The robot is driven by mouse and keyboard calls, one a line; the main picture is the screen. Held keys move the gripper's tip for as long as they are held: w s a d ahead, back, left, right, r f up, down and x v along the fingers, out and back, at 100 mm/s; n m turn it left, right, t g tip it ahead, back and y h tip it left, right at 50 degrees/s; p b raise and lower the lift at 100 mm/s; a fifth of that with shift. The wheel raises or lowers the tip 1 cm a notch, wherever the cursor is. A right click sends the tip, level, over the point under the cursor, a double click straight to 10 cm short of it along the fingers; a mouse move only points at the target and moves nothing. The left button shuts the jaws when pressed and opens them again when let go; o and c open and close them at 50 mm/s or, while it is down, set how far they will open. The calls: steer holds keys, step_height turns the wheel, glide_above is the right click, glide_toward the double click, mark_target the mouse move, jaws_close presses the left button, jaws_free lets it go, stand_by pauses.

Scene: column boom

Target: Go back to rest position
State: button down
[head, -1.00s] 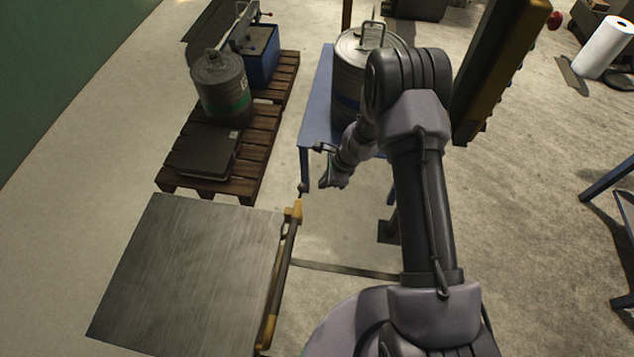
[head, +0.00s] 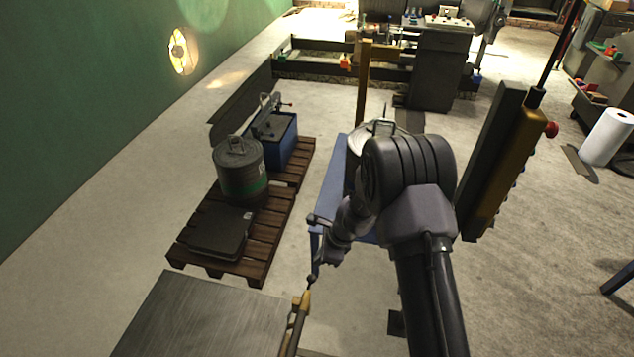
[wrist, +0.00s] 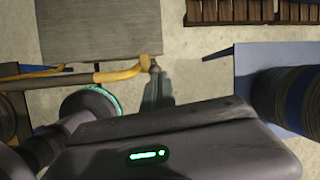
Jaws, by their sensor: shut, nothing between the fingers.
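My gripper (head: 328,258) is small in the head view, at the end of my folded arm. It hangs beside the near left end of the blue table (head: 331,196), above the floor. In the wrist view my gripper (wrist: 157,88) shows as a dark narrow shape, shut and empty. It points toward the yellow-ended bar (wrist: 122,73) along the edge of a flat metal plate (wrist: 100,28). I cannot tell how near the fingertips are to that bar. My upper arm hides part of the blue table and the drum (head: 372,130) on it.
A wooden pallet (head: 266,245) at left carries a green-banded can (head: 240,172), a black case (head: 217,232) and a blue box (head: 281,145). A yellow-and-black control pendant (head: 500,165) hangs close to my elbow on the right. Open floor (head: 545,225) lies at right.

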step_height(320, 180, up, 14)
steer(key=s+n+t+b, duration=0.1)
steer(key=s+n+b, duration=0.1)
steer(key=n+b, duration=0.15)
steer(key=s+d+r+n+t+b, duration=0.1)
steer(key=s+d+r+n, duration=0.3)
steer(key=s+r, duration=0.55)
steer(key=s+d+r+n+t+h+b, duration=0.1)
steer(key=s+d+r+n, duration=0.1)
steer(key=s, duration=0.6)
steer(key=s+d+r+n+t+b, duration=0.1)
steer(key=s+d+r+n+b, duration=0.1)
steer(key=s+n, duration=0.3)
steer(key=s+r, duration=0.1)
steer(key=s, duration=0.2)
steer(key=shift+s+h, duration=0.3)
steer(key=shift+h, duration=0.1)
